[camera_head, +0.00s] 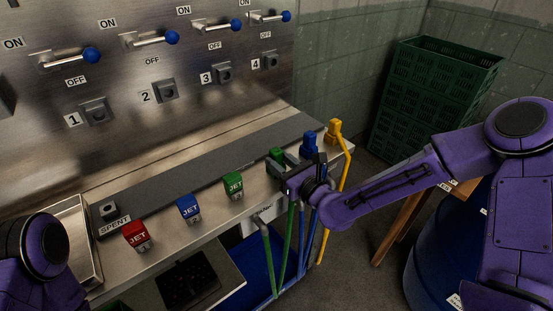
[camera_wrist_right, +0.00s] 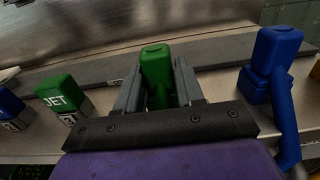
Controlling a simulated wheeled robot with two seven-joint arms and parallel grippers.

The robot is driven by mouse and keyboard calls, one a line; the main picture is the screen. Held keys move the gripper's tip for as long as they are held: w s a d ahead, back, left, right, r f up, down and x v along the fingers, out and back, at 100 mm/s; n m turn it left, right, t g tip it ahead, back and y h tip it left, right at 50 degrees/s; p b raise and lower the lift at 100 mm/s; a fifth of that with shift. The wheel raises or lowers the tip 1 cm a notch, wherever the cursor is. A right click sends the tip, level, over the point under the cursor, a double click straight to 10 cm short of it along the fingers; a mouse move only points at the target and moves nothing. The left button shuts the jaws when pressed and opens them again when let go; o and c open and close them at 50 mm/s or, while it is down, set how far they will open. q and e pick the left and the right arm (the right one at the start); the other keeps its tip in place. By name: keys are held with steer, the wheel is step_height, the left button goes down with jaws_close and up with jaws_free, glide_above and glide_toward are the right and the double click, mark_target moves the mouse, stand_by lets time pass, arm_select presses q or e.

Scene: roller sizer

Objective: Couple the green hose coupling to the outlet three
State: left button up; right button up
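The green hose coupling (camera_head: 276,155) stands upright at the right end of the bench. It also shows in the wrist view (camera_wrist_right: 157,68), between the two grey fingers of my right gripper (camera_wrist_right: 158,88). The fingers lie close on both sides of it; whether they press on it is not clear. In the head view my right gripper (camera_head: 284,165) partly hides the coupling. Outlet three (camera_head: 222,73) is a grey square socket on the steel wall panel, up and left of the coupling, with nothing plugged in. My left gripper is out of view.
A blue coupling (camera_head: 309,144) and a yellow coupling (camera_head: 334,129) stand right of the green one. Red (camera_head: 136,235), blue (camera_head: 189,207) and green (camera_head: 233,184) JET blocks line the bench front. Lever valves with blue knobs (camera_head: 172,38) project above the outlets. Hoses hang below.

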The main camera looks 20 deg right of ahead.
steer(key=c, duration=0.5)
steer(key=shift+o, duration=0.2)
